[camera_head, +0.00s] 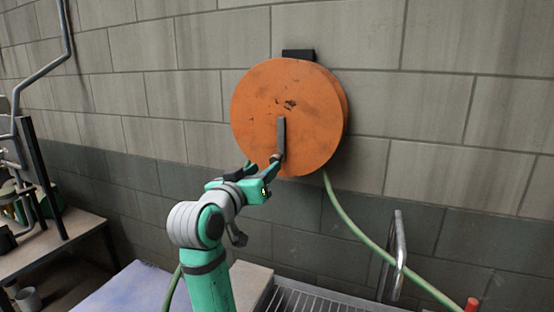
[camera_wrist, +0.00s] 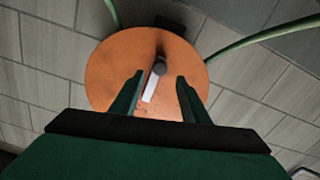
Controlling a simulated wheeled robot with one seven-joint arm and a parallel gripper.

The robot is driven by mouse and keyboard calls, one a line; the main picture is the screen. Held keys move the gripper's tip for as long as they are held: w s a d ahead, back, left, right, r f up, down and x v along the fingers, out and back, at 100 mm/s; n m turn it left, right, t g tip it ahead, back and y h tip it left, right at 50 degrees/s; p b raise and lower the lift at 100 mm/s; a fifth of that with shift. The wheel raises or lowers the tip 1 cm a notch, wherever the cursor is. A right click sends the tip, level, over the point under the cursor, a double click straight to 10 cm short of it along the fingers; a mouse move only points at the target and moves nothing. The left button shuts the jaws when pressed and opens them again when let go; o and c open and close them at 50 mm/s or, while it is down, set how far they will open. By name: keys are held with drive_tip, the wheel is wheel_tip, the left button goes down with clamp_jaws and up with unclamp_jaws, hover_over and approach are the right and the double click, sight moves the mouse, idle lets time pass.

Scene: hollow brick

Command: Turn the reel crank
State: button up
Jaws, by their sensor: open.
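The orange round reel (camera_head: 312,110) is mounted on the block wall; it also fills the upper middle of the wrist view (camera_wrist: 108,68). Its dark crank arm (camera_head: 281,136) hangs almost straight down from near the disc's centre. The crank's grey knob (camera_head: 275,158) is at the lower end. My gripper (camera_head: 263,163) is open in front of the reel's lower left, close to the knob. In the wrist view the knob (camera_wrist: 159,67) shows in the gap between my fingertips (camera_wrist: 158,78). I cannot tell whether they touch it.
A green hose (camera_head: 352,225) runs from the reel's bottom down to the right. A metal rail (camera_head: 399,250) and a slatted grate (camera_head: 305,300) are at lower right. A workbench (camera_head: 60,240) stands at left. Bare wall surrounds the reel.

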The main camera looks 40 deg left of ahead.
sight(275, 159)
drive_tip(key=x, duration=0.8)
drive_tip(key=shift+w+a, duration=0.1)
drive_tip(key=shift+w, duration=0.1)
clamp_jaws()
